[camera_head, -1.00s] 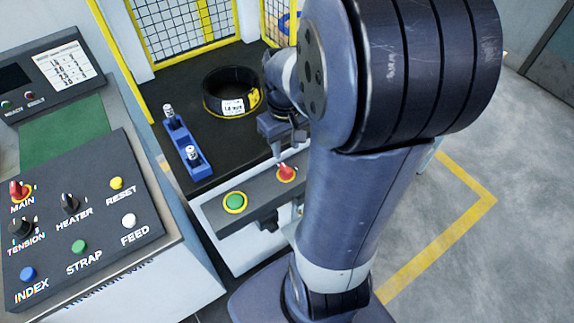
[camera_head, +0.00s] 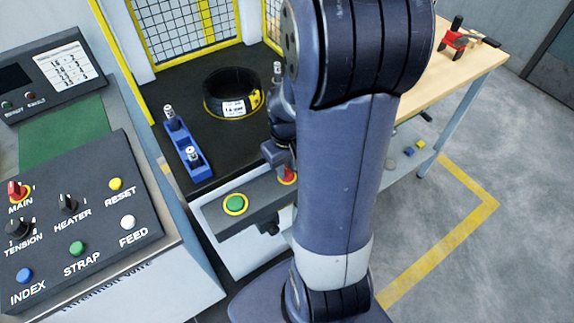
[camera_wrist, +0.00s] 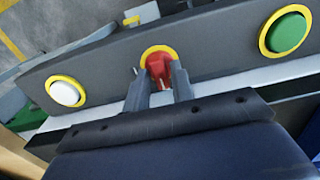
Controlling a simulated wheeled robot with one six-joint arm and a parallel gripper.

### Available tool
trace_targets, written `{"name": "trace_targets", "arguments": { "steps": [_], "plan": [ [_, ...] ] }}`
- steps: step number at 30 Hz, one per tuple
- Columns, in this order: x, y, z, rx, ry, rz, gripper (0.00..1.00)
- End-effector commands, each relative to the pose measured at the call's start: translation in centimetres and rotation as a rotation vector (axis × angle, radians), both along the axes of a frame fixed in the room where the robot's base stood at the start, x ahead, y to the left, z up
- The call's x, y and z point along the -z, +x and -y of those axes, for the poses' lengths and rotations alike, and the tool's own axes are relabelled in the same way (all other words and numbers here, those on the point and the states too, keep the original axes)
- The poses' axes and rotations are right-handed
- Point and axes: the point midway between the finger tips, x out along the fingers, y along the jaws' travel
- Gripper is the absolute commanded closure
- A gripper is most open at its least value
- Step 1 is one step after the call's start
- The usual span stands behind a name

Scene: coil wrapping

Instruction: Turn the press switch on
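The press switch (camera_wrist: 158,68) is a red knob on a yellow ring, set in the grey front panel. In the head view the red switch (camera_head: 288,178) is partly hidden by my gripper (camera_head: 281,160), which is right over it. In the wrist view my gripper (camera_wrist: 161,82) has one finger on each side of the red knob. The fingers look open, with the knob between them; whether either finger touches it is hard to tell.
A green button (camera_head: 235,204) and a white button (camera_wrist: 66,92) flank the switch. A black coil (camera_head: 229,94) and a blue fixture (camera_head: 184,144) sit on the dark press table. A control console (camera_head: 80,225) stands left. A wooden workbench (camera_head: 455,75) is at right.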

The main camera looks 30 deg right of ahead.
Motion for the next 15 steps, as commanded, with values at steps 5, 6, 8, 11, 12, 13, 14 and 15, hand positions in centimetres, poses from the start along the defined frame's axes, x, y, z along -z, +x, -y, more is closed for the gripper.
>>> {"name": "trace_targets", "arguments": {
  "steps": [5, 6, 8, 11, 12, 13, 14, 15],
  "plan": [
    [-0.02, 0.0, 0.0, 0.0, 0.0, 0.0, 0.92],
    [-0.02, 0.0, 0.0, 0.0, 0.0, 0.0, 0.95],
    [-0.02, 0.01, 0.0, 0.0, 0.0, 0.0, 1.0],
    [-0.02, 0.0, 0.0, 0.0, 0.0, 0.0, 1.0],
    [-0.02, 0.01, 0.0, 0.0, 0.0, 0.0, 1.0],
    [-0.03, 0.01, 0.0, 0.0, 0.0, 0.0, 1.0],
    [-0.03, 0.01, 0.0, 0.001, 0.0, 0.0, 1.0],
    [-0.03, 0.01, 0.0, 0.003, 0.0, 0.0, 1.0]
  ]
}}
